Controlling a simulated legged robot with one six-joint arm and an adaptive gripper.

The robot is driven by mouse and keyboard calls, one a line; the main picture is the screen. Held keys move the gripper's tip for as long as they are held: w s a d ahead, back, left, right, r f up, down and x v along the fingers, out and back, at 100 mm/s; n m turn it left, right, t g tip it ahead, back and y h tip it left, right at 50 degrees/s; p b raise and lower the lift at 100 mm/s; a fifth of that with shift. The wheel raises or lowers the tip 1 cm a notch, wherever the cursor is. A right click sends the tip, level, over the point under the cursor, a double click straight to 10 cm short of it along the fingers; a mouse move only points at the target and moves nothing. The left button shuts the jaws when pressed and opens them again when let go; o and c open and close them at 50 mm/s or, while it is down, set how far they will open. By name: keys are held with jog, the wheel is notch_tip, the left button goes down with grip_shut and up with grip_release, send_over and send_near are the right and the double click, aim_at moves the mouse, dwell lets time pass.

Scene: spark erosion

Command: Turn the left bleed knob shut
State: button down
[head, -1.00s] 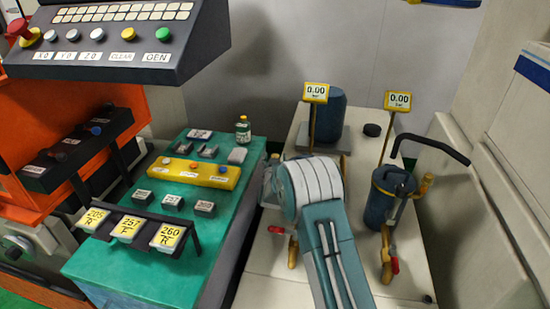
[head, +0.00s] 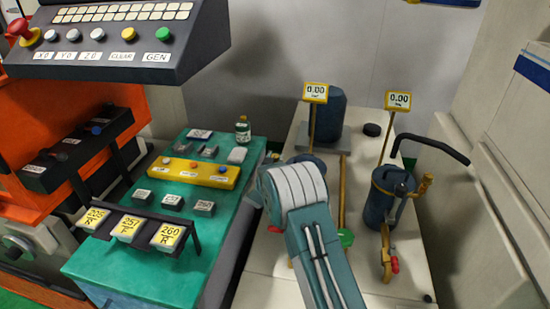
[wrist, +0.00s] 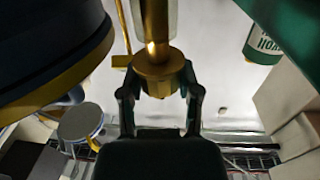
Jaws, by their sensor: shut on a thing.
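The left bleed knob (wrist: 158,72) is a faceted brass knob under a brass stem in the wrist view. My gripper (wrist: 159,86) is shut on it, one black finger on each side. The knob's turn position cannot be told. In the head view my arm hides the gripper and the knob.
A right canister (head: 380,198) with a black curved handle and a red-tipped lever (head: 393,262) stands right of my arm. A green-topped cabinet (head: 150,265) with a small bottle (head: 243,130) is at left.

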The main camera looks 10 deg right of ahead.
aim_at(274, 156)
jog(key=shift+a+r+m+g+h, duration=0.1)
jog(key=shift+m+g+h, duration=0.7)
jog(key=shift+h, duration=0.4)
jog(key=shift+c, duration=1.5)
grip_release()
jog(key=shift+w, duration=0.1)
notch_tip(274, 156, up, 10)
jog(key=shift+a+f, duration=0.1)
jog(key=shift+f, duration=0.05)
